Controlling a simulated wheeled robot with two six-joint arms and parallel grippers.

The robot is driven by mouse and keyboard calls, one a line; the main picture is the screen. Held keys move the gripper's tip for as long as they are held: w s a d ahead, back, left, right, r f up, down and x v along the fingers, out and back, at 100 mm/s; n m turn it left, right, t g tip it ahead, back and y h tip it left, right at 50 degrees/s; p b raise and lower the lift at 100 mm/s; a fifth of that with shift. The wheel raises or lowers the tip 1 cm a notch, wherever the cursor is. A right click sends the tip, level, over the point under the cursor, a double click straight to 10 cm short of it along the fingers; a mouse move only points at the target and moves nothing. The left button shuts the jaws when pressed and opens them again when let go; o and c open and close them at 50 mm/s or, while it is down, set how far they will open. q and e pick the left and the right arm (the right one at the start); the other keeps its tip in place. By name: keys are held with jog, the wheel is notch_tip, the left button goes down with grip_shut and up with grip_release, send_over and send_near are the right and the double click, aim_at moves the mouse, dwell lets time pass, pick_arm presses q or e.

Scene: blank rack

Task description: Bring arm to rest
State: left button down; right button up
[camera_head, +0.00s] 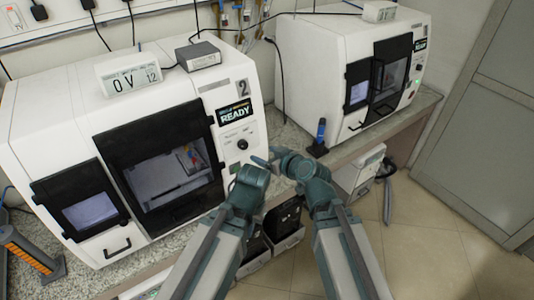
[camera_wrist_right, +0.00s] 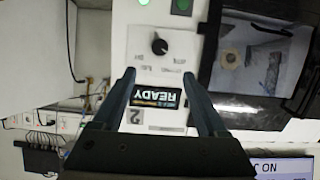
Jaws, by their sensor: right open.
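My right gripper (camera_head: 264,159) is in front of the near white machine's control panel, close to the knob (camera_head: 243,144). In the right wrist view its two dark fingers (camera_wrist_right: 159,74) are apart with nothing between them. The panel's READY screen (camera_wrist_right: 157,97) and black knob (camera_wrist_right: 159,46) show beyond the gap. I cannot tell whether the fingers touch the panel. My left arm (camera_head: 222,232) reaches up beside the right arm (camera_head: 335,225), and its end is close to the machine front. The left gripper itself does not show.
The near white machine (camera_head: 55,115) has a dark-framed window. A second white machine (camera_head: 320,65) stands back right on the speckled bench. A blue-and-black bottle-like object (camera_head: 320,132) stands between them. An orange-and-grey rack (camera_head: 28,250) is at lower left. Tiled floor (camera_head: 430,255) is clear at right.

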jog(key=shift+s+d+r, duration=0.1)
jog(key=shift+s, duration=0.05)
jog(key=s+d+f+m+g+h, duration=0.4)
jog(key=s+d+f+g, duration=0.15)
jog(key=d, duration=0.35)
jog(key=s+d+f+m+g+h, duration=0.3)
jog(key=s+d+f+g, duration=0.1)
jog(key=s+d+f, duration=0.4)
jog(key=s+a+f+n+g+h+b, duration=0.1)
jog(key=s+a+f+n+b, duration=0.2)
jog(key=a, duration=0.7)
jog(key=shift+s+n+h+b, duration=0.3)
jog(key=shift+s+b, duration=0.3)
jog(key=shift+s, duration=0.35)
